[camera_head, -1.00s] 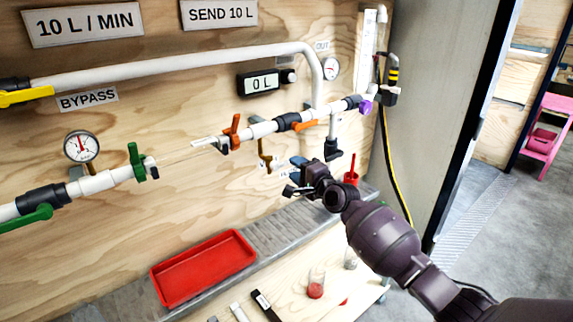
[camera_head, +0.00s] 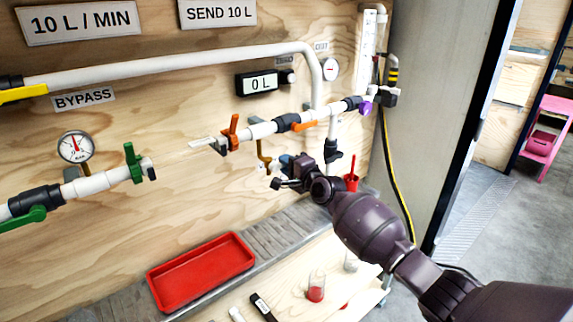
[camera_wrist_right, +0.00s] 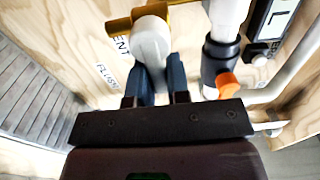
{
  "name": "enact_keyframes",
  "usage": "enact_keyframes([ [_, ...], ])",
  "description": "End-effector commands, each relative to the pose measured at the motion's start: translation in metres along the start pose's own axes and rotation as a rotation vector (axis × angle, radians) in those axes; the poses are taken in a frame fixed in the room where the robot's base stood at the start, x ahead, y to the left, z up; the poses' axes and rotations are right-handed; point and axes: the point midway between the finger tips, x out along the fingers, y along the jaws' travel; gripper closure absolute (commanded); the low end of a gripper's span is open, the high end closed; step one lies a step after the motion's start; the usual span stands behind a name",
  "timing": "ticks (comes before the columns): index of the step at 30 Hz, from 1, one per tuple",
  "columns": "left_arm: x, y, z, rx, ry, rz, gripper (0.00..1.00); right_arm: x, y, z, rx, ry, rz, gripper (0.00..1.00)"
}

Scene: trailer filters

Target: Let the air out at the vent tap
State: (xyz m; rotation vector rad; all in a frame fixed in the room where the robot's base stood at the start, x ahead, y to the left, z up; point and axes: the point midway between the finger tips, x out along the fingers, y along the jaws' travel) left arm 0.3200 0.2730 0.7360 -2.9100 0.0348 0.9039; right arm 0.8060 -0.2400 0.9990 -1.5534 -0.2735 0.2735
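The brass vent tap (camera_head: 262,152) hangs under the pipe on the plywood wall, partly hidden by my right gripper. In the right wrist view its brass body (camera_wrist_right: 182,16) is at the top, with a white rounded part (camera_wrist_right: 152,44) below it. My right gripper (camera_head: 281,173) is close in front of the tap. In the right wrist view its blue fingers (camera_wrist_right: 159,72) stand apart, one on each side of the narrow lower end of the white part. I cannot tell whether they touch it. The label beside it partly reads "ENT". My left gripper is not in view.
A black valve with an orange end (camera_wrist_right: 227,84) is close right of my fingers in the right wrist view. An orange lever (camera_head: 234,130) stands up on the pipe. A red tray (camera_head: 200,272) lies on the ledge below.

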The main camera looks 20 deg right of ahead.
Motion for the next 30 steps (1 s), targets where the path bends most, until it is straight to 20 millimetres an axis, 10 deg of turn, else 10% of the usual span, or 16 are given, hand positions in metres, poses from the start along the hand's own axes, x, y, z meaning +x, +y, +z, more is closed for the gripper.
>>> enact_keyframes([
  [30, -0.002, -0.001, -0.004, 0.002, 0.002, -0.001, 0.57, 0.000, -0.020, 0.005, -0.501, 0.000, -0.001, 1.00],
])
